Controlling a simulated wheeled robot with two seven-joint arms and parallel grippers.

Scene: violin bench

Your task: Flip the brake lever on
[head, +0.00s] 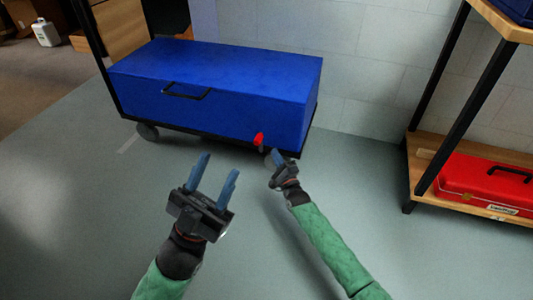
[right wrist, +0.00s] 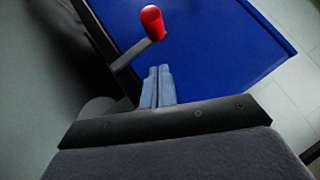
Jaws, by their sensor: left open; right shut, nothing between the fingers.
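The brake lever (head: 258,139) has a red knob and sits low at the front right corner of the dark cart, below the blue case. In the right wrist view the red knob (right wrist: 152,22) tops a grey stem that leans up and right from the cart frame. My right gripper (head: 274,157) is shut and empty, just below and right of the knob. In the right wrist view its blue fingertips (right wrist: 158,72) lie close to the lever; whether they touch it I cannot tell. My left gripper (head: 216,172) is open and empty over the floor, in front of the cart.
A large blue case (head: 215,90) with a black handle lies on the wheeled cart (head: 205,137). A wooden shelf (head: 425,160) at the right holds a red toolbox (head: 490,182). The grey floor (head: 80,220) in front is clear.

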